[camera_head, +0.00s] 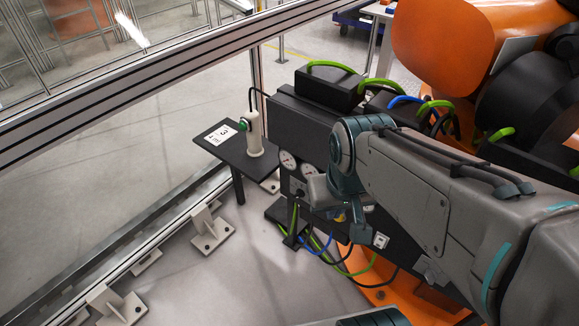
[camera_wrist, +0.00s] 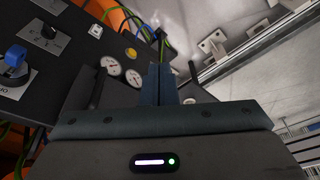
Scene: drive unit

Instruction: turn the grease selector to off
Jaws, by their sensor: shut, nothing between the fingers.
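The black control panel (camera_wrist: 62,70) fills the left of the wrist view. In the head view my arm and gripper hide much of the panel (camera_head: 264,112), and I cannot make out the knobs there.
Fence rails stand left.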

